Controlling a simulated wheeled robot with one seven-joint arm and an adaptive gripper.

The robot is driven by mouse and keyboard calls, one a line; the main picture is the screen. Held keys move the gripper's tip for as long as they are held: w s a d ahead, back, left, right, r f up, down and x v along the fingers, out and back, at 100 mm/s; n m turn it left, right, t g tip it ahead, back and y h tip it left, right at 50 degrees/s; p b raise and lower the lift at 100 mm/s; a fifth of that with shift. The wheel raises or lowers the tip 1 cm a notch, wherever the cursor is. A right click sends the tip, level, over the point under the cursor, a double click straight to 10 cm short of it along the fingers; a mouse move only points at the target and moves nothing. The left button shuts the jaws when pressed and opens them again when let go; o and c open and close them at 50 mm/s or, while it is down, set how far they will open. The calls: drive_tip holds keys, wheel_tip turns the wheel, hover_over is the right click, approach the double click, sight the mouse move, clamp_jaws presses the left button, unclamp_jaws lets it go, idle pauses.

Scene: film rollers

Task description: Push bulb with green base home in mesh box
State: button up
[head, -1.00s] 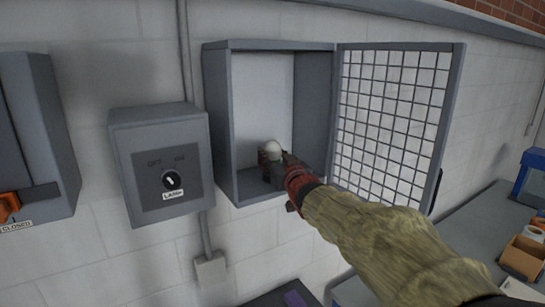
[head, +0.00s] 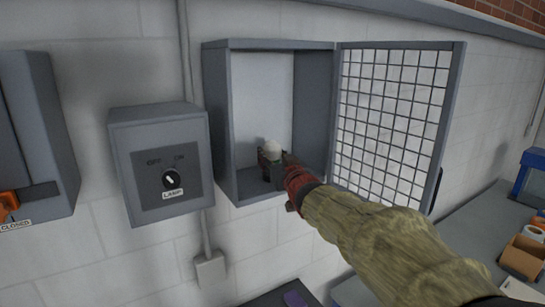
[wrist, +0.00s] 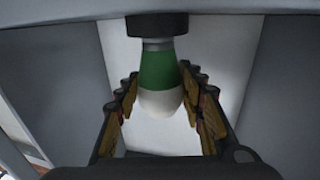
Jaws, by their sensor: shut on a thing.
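The bulb with the green base (wrist: 158,70) has a white dome and a grey metal collar. In the wrist view its collar end meets a dark round socket (wrist: 157,26); I cannot tell how deep it sits. In the head view the bulb's white dome (head: 272,146) points up, low inside the open mesh box (head: 217,120), and its lower part is mostly hidden by my gripper. My gripper (head: 270,168) reaches in from the lower right and is shut on the bulb, with one finger on each side.
The mesh door (head: 395,125) stands open to the right of the box, with my arm passing in front of its lower part. A grey lamp switch box (head: 160,120) is on the wall to the left. A bench with small boxes (head: 522,255) is at the lower right.

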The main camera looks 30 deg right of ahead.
drive_tip(key=shift+f+b, duration=0.6)
drive_tip(key=shift+f, duration=0.5)
idle(0.6)
drive_tip(key=shift+f, duration=0.1)
drive_tip(key=shift+c, duration=0.6)
drive_tip(key=o, duration=0.9)
drive_tip(key=shift+c, duration=0.2)
drive_tip(key=shift+o, duration=1.3)
drive_tip(key=shift+w, duration=0.15)
drive_tip(key=shift+o, duration=1.2)
drive_tip(key=shift+s+r, duration=0.2)
drive_tip(key=shift+r, duration=0.25)
drive_tip(key=shift+o, duration=0.4)
drive_tip(key=shift+w, duration=0.1)
drive_tip(key=o, duration=0.5)
drive_tip(key=shift+r, duration=0.25)
